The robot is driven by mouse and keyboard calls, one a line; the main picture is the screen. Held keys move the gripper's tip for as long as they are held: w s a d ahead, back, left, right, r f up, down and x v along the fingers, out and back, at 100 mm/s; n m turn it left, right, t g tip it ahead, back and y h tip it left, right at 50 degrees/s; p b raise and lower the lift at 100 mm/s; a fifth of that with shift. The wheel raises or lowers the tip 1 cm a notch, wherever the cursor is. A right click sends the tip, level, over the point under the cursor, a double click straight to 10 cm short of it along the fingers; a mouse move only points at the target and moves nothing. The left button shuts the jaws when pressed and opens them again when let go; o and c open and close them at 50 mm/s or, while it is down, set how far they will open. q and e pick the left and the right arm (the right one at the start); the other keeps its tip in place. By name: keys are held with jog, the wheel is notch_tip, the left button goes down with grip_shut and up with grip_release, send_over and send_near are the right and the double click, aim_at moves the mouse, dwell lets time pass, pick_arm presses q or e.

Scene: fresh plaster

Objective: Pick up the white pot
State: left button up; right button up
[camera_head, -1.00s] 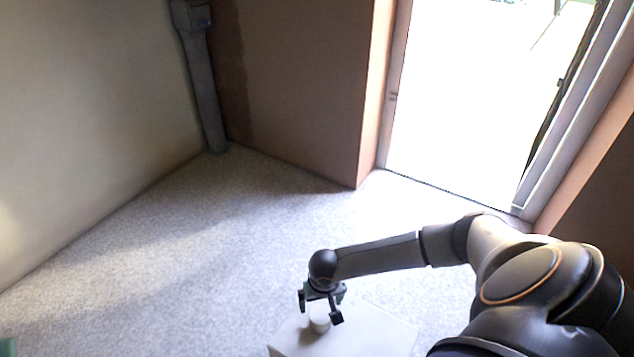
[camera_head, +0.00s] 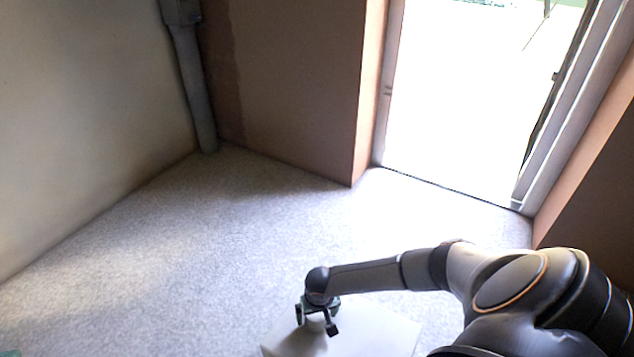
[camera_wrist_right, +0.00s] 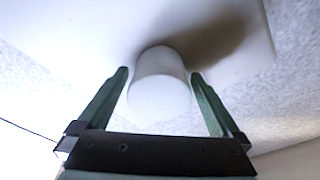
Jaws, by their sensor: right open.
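The white pot (camera_wrist_right: 160,88) is a plain, smooth, rounded cylinder on a white surface in the right wrist view. My right gripper (camera_wrist_right: 159,74) is open, with one green finger on each side of the pot and small gaps showing. In the head view my right gripper (camera_head: 317,325) points down over the white block (camera_head: 375,335); the pot is mostly hidden by the gripper there. A small green bit at the bottom left corner of the head view may be my left gripper (camera_head: 8,353); its fingers cannot be made out.
The white block stands on a speckled grey floor (camera_head: 200,260) that is clear to the left. A brown wall (camera_head: 290,90) with a grey pipe (camera_head: 195,90) and a bright doorway (camera_head: 470,100) are behind.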

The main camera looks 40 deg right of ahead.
jog(key=shift+c, duration=0.2)
jog(key=c, duration=1.4)
